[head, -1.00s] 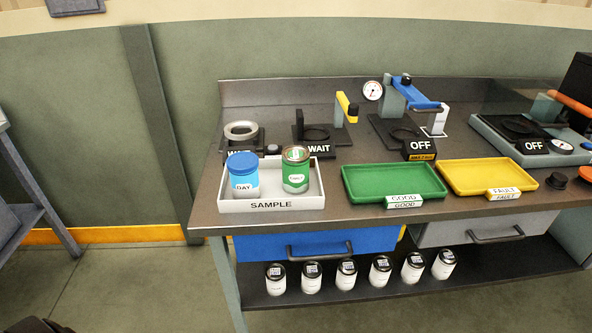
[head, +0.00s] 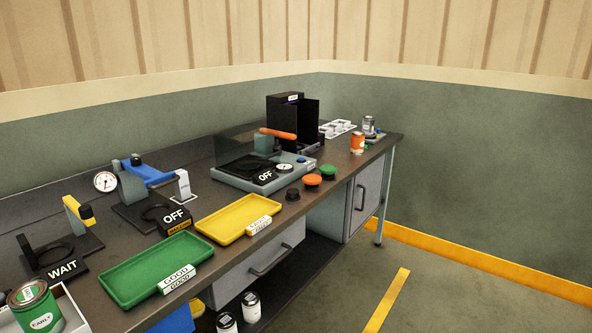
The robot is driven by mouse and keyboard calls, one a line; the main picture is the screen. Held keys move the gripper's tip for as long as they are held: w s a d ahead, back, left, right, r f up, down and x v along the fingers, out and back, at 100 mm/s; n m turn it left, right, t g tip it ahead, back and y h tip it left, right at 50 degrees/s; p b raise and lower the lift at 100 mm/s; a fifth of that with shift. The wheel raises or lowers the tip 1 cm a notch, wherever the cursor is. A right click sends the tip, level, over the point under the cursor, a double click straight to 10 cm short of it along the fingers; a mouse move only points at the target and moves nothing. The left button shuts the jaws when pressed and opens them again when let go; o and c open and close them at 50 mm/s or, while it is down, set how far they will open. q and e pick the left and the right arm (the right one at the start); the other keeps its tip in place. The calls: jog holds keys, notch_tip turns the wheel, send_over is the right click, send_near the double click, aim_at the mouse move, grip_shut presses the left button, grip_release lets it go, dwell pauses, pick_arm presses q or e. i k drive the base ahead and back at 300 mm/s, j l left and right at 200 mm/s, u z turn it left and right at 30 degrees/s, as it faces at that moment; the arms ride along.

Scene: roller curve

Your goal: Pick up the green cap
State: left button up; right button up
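The green cap (head: 328,172) sits on the workbench top near its front edge, right of the middle in the head view. It is a small round piece with a darker lower part. An orange cap (head: 313,180) stands just in front and left of it, close beside it. A black cap (head: 292,194) is further left along the same edge. Neither of my grippers is in view.
Left of the caps are a yellow tray (head: 238,231), a green tray (head: 118,289) and a press marked OFF (head: 232,180). Behind stand a dark box (head: 283,120), an orange can (head: 357,143) and a grey can (head: 369,124). The floor (head: 450,270) in front right is clear.

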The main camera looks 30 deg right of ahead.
aim_at(327, 168)
jog(key=l+u, duration=0.8)
jog(key=l, duration=0.25)
jog(key=i, duration=0.05)
